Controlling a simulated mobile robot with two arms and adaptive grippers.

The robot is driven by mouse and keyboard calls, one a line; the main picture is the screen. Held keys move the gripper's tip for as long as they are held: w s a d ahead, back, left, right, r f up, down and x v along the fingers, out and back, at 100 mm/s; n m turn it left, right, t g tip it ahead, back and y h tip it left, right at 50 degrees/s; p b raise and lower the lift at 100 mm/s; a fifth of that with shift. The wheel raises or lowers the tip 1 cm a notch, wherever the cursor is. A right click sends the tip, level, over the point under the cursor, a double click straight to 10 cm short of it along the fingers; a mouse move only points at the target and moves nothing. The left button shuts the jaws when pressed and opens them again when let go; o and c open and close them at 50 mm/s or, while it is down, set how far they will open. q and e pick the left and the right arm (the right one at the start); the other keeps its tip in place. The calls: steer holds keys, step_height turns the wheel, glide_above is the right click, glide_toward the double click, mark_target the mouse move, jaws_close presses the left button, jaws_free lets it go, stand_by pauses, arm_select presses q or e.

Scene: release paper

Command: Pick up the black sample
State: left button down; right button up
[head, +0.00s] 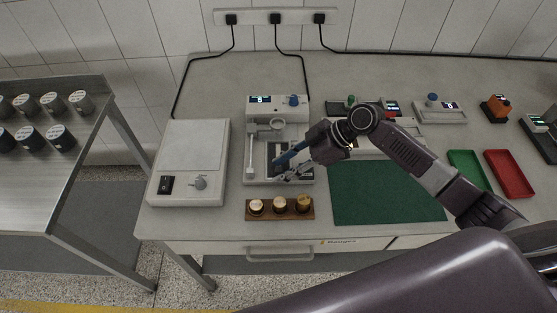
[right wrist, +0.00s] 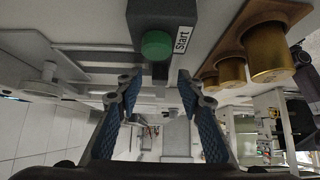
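No separate black sample can be made out for certain. A dark patch (head: 277,150) shows on the bed of the white testing device (head: 250,178) in the head view, partly covered by my right gripper. My right gripper (head: 282,171) is over the front of this device. In the right wrist view its blue-padded fingers (right wrist: 157,88) are apart, with nothing held between them. Beyond the fingertips is a dark block (right wrist: 150,18) with a green button (right wrist: 157,45) and a "Start" label. My left gripper is not in view.
A wooden holder (head: 250,217) with three gold-topped cylinders stands in front of the device. A white box (head: 190,150) with a switch is to its left, a green mat (head: 385,195) to its right. Green (head: 468,165) and red (head: 508,170) trays lie further right. Several dark cylinders (head: 60,137) stand on the left table.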

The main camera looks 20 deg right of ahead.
jaws_close()
steer(key=shift+r, duration=0.1)
